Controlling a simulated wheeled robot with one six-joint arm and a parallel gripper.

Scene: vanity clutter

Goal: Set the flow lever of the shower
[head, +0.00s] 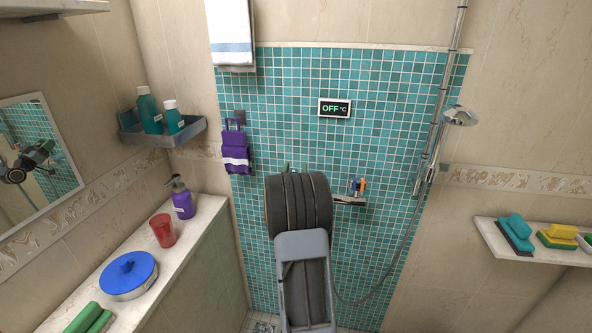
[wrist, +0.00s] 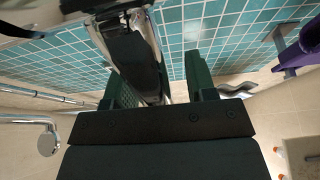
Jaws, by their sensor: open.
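In the head view my gripper (head: 295,169) is up against the teal tiled wall, with only its green fingertips showing above my arm. In the wrist view my gripper (wrist: 155,70) is open, its two dark green fingers apart. A dark flat bar with chrome edges (wrist: 137,58) shows between the fingers and looks like the shower's lever fitting. I cannot tell whether a finger touches it. My arm hides this part of the wall in the head view. The shower display (head: 334,108) reads "OFF °C". The shower head (head: 460,117) hangs on its rail at the right.
A small wall shelf (head: 348,201) is just right of my arm. A purple hanging organizer (head: 235,155) and a corner caddy (head: 164,132) are to the left. A ledge (head: 120,248) holds a purple pump bottle, a red cup and a blue-lidded tin. A right shelf (head: 540,247) holds brushes and sponges.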

